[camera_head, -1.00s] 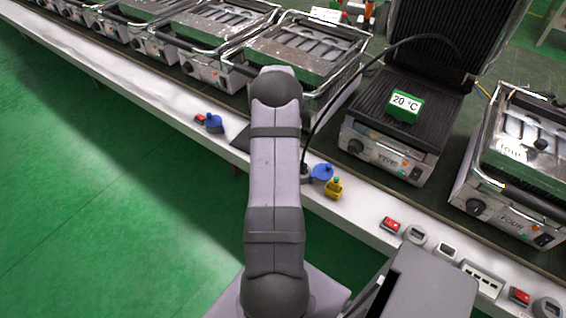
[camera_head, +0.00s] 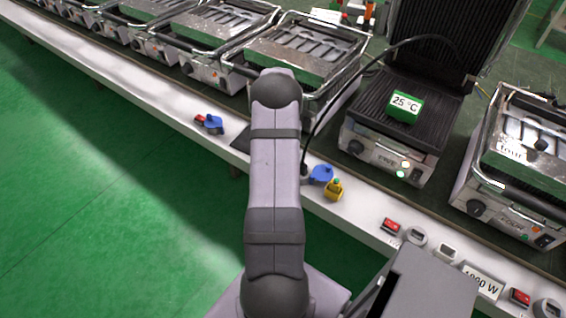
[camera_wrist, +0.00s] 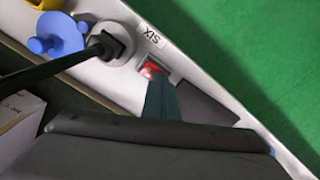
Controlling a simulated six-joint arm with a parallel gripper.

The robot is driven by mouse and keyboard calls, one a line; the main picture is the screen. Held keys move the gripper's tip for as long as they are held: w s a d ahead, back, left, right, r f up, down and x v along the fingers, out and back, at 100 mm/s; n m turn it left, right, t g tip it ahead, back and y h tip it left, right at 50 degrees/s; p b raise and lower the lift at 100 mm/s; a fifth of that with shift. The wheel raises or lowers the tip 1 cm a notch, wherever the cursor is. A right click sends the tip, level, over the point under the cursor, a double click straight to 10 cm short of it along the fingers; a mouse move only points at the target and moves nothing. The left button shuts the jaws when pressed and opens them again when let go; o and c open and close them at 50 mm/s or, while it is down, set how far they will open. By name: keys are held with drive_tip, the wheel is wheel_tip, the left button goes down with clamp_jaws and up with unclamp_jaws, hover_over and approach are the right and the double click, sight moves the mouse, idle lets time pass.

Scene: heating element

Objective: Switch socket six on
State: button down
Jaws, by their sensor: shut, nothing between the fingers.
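In the wrist view, the label SIX (camera_wrist: 152,37) stands beside a grey round socket (camera_wrist: 118,40) with a black plug (camera_wrist: 104,46) in it. A red switch (camera_wrist: 150,70) sits next to the socket, partly covered by my gripper (camera_wrist: 155,86). My gripper is shut, its tips at the switch and seeming to touch it. In the head view my arm hides the gripper and most of this socket. A black cable (camera_head: 318,115) runs up to the open grill (camera_head: 380,150). A green block (camera_head: 405,105) on it reads 25 °C, and its front lamp (camera_head: 400,173) glows.
Another red switch (camera_head: 391,226) and socket (camera_head: 414,237) are to the right, with a watt display (camera_head: 483,281) showing a figure.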

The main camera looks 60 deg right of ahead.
wheel_tip(320, 180, up, 7)
drive_tip(key=p, duration=0.5)
drive_tip(key=shift+f, duration=0.15)
idle(0.4)
drive_tip(key=w+a+r+n+p, duration=0.25)
drive_tip(key=a+r, duration=0.55)
drive_tip(key=a, duration=0.4)
drive_tip(key=w+a+r+n+p, duration=0.3)
drive_tip(key=a+r, duration=0.4)
drive_tip(key=a, duration=0.6)
drive_tip(key=s+a+r+n+p, duration=0.1)
drive_tip(key=s+a+r+n, duration=0.2)
drive_tip(key=s+a, duration=0.3)
drive_tip(key=s+a+r+n+p, duration=0.2)
drive_tip(key=s+a+r+n, duration=0.1)
drive_tip(key=s+a, duration=0.4)
drive_tip(key=a, duration=0.3)
drive_tip(key=shift+a+p, duration=0.2)
drive_tip(key=shift+p, duration=0.1)
